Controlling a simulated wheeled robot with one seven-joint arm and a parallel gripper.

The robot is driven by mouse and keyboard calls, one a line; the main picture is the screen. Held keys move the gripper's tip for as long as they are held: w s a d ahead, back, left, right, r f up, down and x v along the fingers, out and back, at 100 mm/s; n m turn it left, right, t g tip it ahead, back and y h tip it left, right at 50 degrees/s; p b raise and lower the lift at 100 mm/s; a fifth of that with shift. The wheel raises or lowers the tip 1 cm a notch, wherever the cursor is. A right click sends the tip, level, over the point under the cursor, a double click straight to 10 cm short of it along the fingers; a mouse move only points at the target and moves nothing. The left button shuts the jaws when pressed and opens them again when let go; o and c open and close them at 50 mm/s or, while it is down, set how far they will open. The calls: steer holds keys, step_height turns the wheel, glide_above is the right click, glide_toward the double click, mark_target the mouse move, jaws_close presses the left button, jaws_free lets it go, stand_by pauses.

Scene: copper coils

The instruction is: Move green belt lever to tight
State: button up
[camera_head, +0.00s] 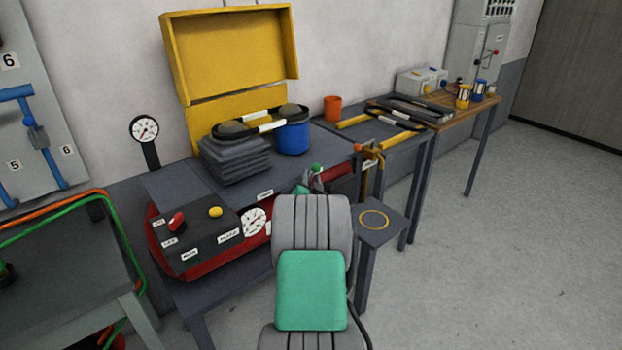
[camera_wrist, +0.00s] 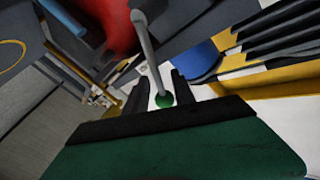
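The belt lever has a green ball knob (camera_head: 316,168) at the red machine's right end, beside my gripper. In the wrist view, the green knob (camera_wrist: 164,100) sits on the end of a grey rod (camera_wrist: 150,52) that runs up toward a red body. My gripper (camera_wrist: 160,92) has its two dark fingers on either side of the knob, with gaps visible, so it looks open. In the head view, my arm hides most of the gripper and the lever's lower part. A small white label (camera_head: 265,194) lies on the bench edge left of the lever; its text is too small to read.
A control box (camera_head: 195,238) with a red switch and yellow button stands left of my arm. A stack of grey pads (camera_head: 235,160) and a blue cylinder (camera_head: 292,138) stand behind. A yellow post with an orange knob (camera_head: 357,147) stands right of the lever. Floor at right is clear.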

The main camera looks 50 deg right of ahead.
steer(key=shift+w+d, duration=0.15)
steer(key=shift+c, duration=0.5)
jaws_close()
stand_by(0.9)
